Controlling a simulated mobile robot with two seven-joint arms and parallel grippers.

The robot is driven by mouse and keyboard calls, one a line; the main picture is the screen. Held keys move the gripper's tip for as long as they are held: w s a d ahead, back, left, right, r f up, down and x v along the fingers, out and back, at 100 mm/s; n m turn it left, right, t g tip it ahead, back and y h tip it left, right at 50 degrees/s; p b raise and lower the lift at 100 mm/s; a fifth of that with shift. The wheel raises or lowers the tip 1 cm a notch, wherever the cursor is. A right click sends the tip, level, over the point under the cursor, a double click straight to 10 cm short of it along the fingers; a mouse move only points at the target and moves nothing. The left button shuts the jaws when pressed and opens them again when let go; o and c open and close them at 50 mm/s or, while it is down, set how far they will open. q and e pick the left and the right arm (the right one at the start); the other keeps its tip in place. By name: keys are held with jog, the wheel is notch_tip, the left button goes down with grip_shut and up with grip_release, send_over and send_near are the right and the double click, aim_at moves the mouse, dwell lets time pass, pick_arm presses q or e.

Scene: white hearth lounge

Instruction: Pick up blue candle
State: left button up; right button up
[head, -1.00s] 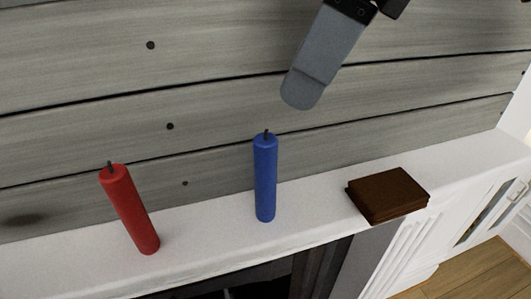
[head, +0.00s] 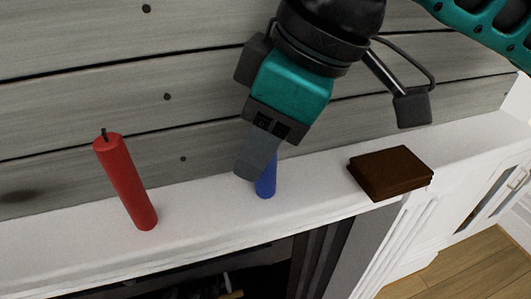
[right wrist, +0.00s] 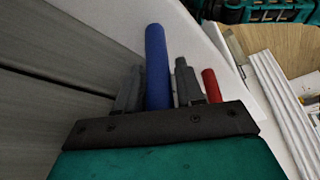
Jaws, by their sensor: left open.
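The blue candle (head: 266,184) stands upright on the white mantel in the head view, its upper part hidden behind my right gripper (head: 250,165). In the right wrist view the blue candle (right wrist: 157,65) lies between the two fingers of my right gripper (right wrist: 160,80). The fingers are apart, with a narrow gap seen on each side of the candle. Whether either finger touches it is hard to tell. The red candle (head: 127,185) stands to the left in the head view. It also shows beyond the right finger in the right wrist view (right wrist: 211,85). My left gripper is not in view.
A dark brown block, perhaps a closed book or box (head: 390,172), lies on the mantel (head: 205,210) right of the blue candle. The grey plank wall (head: 60,110) rises close behind. The fireplace opening (head: 200,282) is below. Mantel between the candles is clear.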

jog(key=shift+c, duration=0.4)
grip_shut()
jog(key=shift+r, duration=0.1)
